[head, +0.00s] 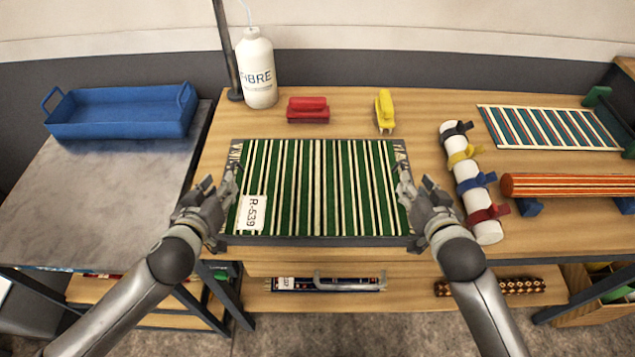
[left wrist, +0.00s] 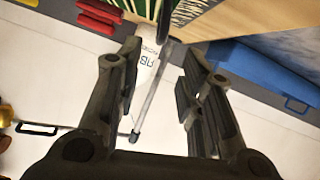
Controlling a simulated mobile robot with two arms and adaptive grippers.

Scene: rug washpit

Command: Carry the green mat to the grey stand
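The green mat (head: 318,190) has cream and dark stripes and a white "R-539" label, and lies flat on a dark grey board (head: 318,241) on the wooden table. Its edge also shows at the top of the left wrist view (left wrist: 140,8). The grey stand (head: 95,205) is the grey-topped table on the left. My left gripper (head: 219,187) is at the mat's left edge, with its fingers apart and nothing between them in the left wrist view (left wrist: 158,75). My right gripper (head: 416,188) is at the right edge, its fingers seemingly apart; contact is unclear.
A blue tray (head: 125,112) occupies the stand's back; its front is clear. A dark pole (head: 227,50) and white bottle (head: 257,70) stand behind the mat. Red (head: 308,110) and yellow (head: 384,110) brushes lie behind it; a strapped white roll (head: 470,180) lies to the right.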

